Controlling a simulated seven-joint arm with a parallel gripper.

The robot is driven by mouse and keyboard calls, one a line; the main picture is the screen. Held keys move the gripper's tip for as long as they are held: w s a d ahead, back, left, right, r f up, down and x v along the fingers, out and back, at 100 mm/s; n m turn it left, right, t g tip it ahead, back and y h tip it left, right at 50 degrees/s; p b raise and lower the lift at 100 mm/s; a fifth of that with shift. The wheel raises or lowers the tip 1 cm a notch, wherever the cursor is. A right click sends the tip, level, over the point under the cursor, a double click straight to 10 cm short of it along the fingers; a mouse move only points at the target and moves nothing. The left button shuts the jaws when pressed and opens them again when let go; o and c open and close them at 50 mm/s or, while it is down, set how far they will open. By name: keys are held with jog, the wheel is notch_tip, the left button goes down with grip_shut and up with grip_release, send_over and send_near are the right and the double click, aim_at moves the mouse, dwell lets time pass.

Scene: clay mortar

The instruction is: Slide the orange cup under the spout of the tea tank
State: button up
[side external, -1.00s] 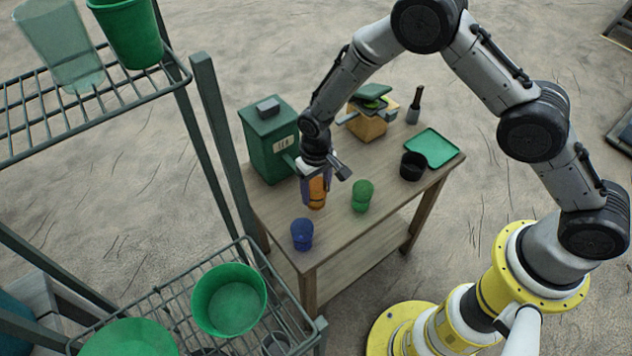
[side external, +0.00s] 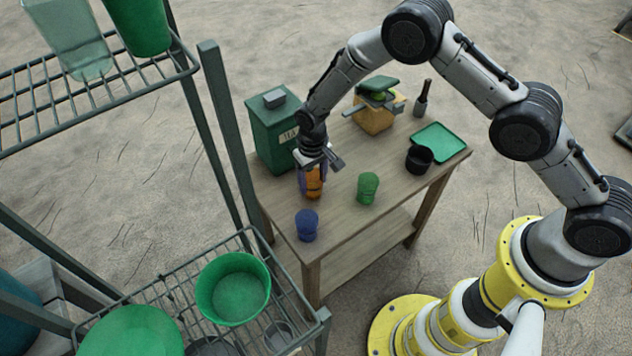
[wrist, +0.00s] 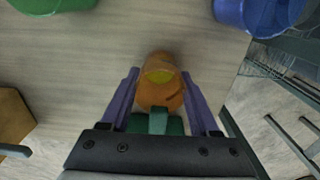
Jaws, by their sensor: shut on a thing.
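The green tea tank (side external: 277,135) stands at the back left of the wooden table. My gripper (side external: 313,180) is low over the table, right in front of the tank. It is shut on the orange cup (side external: 314,188), which is upright. In the wrist view, the purple fingers of my gripper (wrist: 161,100) flank the orange cup (wrist: 160,85). A green piece, seemingly the spout (wrist: 158,122), overlaps the tank-side edge of the cup from above. The tank's body is mostly hidden behind the gripper there. Whether the cup touches the table is unclear.
A blue cup (side external: 307,226) stands near the table's front left edge, and a green cup (side external: 368,188) to the right. A black bowl (side external: 419,159), green tray (side external: 438,142), wooden box (side external: 374,115) and dark bottle (side external: 422,98) stand further right. A wire rack (side external: 250,275) is at left.

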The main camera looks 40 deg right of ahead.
jog(key=shift+f, duration=0.15)
dwell(0.6)
jog(key=o, duration=1.1)
jog(key=shift+r, duration=4)
notch_tip(320, 180, up, 5)
